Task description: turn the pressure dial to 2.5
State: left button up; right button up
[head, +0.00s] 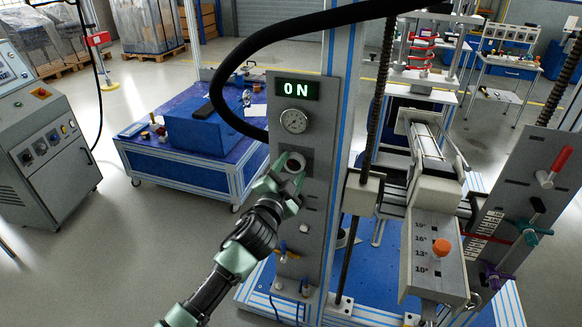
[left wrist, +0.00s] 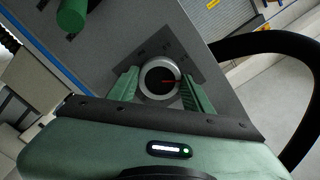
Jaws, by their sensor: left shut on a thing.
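The pressure dial (left wrist: 160,80) is a round knob with a light grey rim, a dark face and a red pointer line. In the left wrist view the pointer runs toward the right of the picture. The dial also shows in the head view (head: 295,162), partly covered by my gripper. My left gripper (head: 287,170) is shut on the dial, with one green finger on each side of it in the left wrist view (left wrist: 161,90). A white round gauge (head: 293,121) sits above the dial on the grey panel. The gauge's reading is too small to tell. My right gripper is not in view.
A lit green ON sign (head: 297,89) tops the panel (head: 323,190). A thick black hose (head: 250,60) arches left of it. A tilted plate with an orange knob (head: 441,246) stands to the right. A blue workbench (head: 190,150) is behind.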

pick_arm(q)
jog(key=shift+m+p, duration=0.55)
jog(key=shift+m, duration=1.65)
jog(key=o, duration=1.4)
jog(key=shift+s, duration=0.1)
jog(key=v, duration=0.7)
jog(key=shift+s+a+b, duration=0.1)
jog(key=shift+s+b, duration=0.15)
jog(key=shift+b, duration=0.15)
